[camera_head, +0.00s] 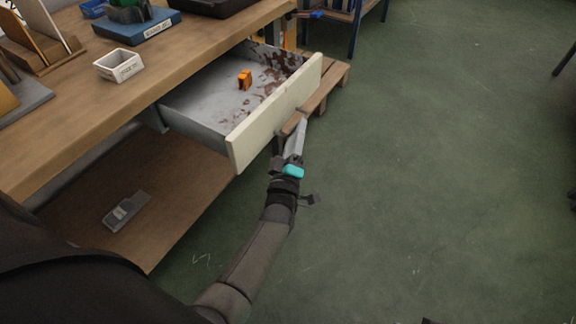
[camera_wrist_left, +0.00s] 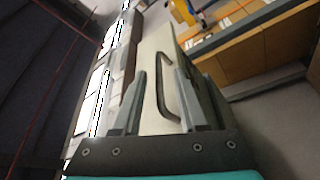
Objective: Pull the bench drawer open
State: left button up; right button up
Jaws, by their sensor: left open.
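The bench drawer (camera_head: 262,134) stands pulled out from under the workbench, with a cream front and a grey, rust-stained inside. An orange block (camera_head: 244,79) lies in it. My left gripper (camera_head: 293,140) is just outside the drawer front, near its right half. In the left wrist view the open fingers (camera_wrist_left: 160,72) point at the cream drawer front (camera_wrist_left: 154,45). The dark bar handle (camera_wrist_left: 161,82) shows between the fingers; I cannot tell whether they touch it. In the head view the handle is mostly hidden by the gripper. My right gripper is not in view.
The workbench top (camera_head: 75,95) holds a white bin (camera_head: 118,66), a blue tray (camera_head: 137,27) and wooden racks. A lower shelf (camera_head: 150,200) carries a grey object (camera_head: 127,210). A wooden pallet (camera_head: 332,77) lies behind the drawer. The green floor (camera_head: 430,170) to the right is clear.

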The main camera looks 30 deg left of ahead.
pick_arm(q)
jog(key=p+v, duration=0.2)
jog(key=v, duration=1)
jog(key=shift+s, duration=0.15)
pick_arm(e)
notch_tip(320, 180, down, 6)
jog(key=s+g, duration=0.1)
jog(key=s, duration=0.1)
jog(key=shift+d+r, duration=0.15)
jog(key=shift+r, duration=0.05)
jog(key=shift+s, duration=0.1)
